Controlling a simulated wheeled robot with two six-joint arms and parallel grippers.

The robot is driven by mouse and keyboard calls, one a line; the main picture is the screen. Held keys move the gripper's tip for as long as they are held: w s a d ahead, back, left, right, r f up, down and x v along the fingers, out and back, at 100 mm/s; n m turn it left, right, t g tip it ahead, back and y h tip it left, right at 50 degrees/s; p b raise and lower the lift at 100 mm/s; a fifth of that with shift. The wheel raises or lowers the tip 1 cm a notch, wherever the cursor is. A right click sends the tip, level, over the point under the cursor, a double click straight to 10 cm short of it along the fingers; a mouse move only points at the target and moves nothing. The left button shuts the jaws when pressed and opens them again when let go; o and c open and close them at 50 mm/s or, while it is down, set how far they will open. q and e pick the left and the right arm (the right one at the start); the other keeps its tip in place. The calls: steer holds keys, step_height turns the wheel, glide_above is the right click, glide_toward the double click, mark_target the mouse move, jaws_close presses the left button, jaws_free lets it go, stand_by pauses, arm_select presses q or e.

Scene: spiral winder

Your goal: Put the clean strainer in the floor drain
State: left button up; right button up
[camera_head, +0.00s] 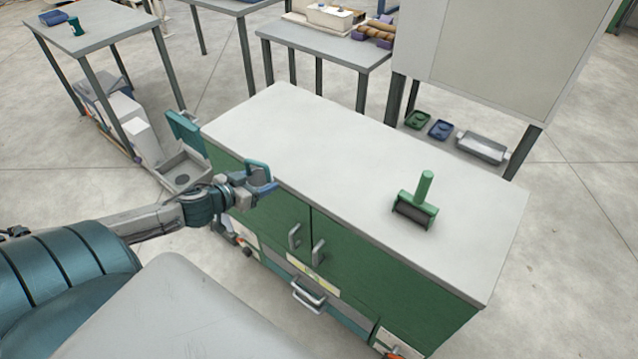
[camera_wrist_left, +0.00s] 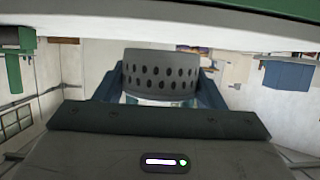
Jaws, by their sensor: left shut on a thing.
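My left gripper (camera_head: 262,178) is at the left front edge of the green cabinet's top. In the left wrist view, its blue fingers stand on both sides of the strainer (camera_wrist_left: 162,72), a grey round piece with rows of dark holes, and are shut on it. I cannot make out the strainer in the head view. A grey square basin with a dark round hole (camera_head: 182,178), which looks like the floor drain, lies left of the gripper, apart from it. A teal flap (camera_head: 185,134) stands up at its back. My right gripper is not in view.
The green cabinet's pale top (camera_head: 300,140) holds only a green-handled roller (camera_head: 417,203). A grey table (camera_head: 90,38) stands at the far left, with white boxes (camera_head: 128,118) beneath. Small trays (camera_head: 440,129) lie on the floor at the right, beneath a large panel.

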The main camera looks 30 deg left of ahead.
arm_select(q)
steer(key=shift+w+a+r, duration=0.15)
steer(key=shift+a+r, duration=0.2)
steer(key=shift+r, duration=0.1)
steer(key=shift+w, duration=0.15)
steer(key=w+d+b, duration=0.1)
steer(key=d+b, duration=0.1)
steer(key=b, duration=0.1)
steer(key=w+d+f+b, duration=0.1)
steer(key=w+d+b, duration=0.1)
steer(key=b, duration=0.1)
steer(key=shift+w+b, duration=0.25)
steer(key=shift+b, duration=0.1)
glide_above(318, 191)
steer(key=s+a, duration=0.1)
steer(key=shift+w+d+f+p, duration=0.15)
steer(key=shift+w+d+p, duration=0.15)
steer(key=shift+w+d, duration=0.25)
step_height(318, 191, down, 3)
steer(key=shift+s+r+p, duration=0.1)
steer(key=shift+p, duration=0.3)
steer(key=shift+f, duration=0.35)
